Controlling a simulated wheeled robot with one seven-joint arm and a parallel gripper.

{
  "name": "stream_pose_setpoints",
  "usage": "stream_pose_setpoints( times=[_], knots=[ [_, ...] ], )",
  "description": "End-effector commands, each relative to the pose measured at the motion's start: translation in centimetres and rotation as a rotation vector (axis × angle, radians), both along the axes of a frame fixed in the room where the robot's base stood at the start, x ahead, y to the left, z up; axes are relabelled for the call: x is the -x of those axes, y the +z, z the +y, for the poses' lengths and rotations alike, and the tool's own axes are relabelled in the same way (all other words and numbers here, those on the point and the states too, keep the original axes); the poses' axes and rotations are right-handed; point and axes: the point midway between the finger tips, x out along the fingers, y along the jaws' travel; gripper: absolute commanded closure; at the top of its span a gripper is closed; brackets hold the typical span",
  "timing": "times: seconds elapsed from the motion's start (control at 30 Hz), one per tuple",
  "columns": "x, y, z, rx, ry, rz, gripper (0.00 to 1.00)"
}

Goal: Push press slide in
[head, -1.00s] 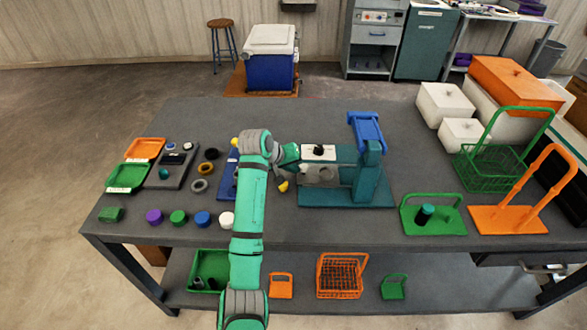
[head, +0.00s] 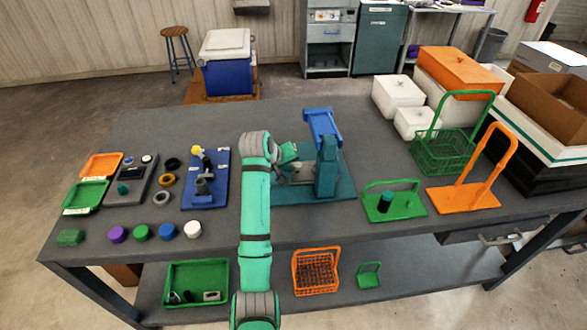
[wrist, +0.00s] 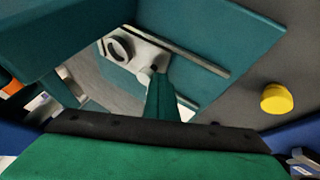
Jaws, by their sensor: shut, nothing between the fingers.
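The press has a teal base (head: 335,190), a teal column (head: 326,178) and a blue top part (head: 322,128). Its pale slide (wrist: 145,50) with a dark round ring (wrist: 118,48) shows in the wrist view, on the base beside the rails and close to the teal upright. In the head view my arm and gripper (head: 288,160) hide most of the slide. My gripper is shut and empty. In the wrist view its green fingertips (wrist: 160,98) are low at the slide's near end; whether they touch it is unclear.
A blue fixture (head: 217,190) with a yellow knob stands left of my arm. A yellow cylinder (wrist: 276,98) lies on the grey table in the wrist view. A green stand (head: 405,208) and an orange stand (head: 470,196) are right of the press.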

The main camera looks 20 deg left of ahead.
Motion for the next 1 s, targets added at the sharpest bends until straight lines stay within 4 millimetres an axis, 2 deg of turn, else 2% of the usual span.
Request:
stream_pose_setpoints(
  times=[0.43,0.57,0.7,1.0],
  knots=[
    [-0.2,0.0,-0.6,0.002,-0.013,-0.003,1.0],
    [0.4,0.0,0.4,0.003,-0.01,-0.002,1.0],
    [1.8,0.0,2.6,0.003,-0.002,-0.002,1.0],
    [5.4,5.1,2.9,-0.001,-0.005,-0.004,1.0]
  ],
)
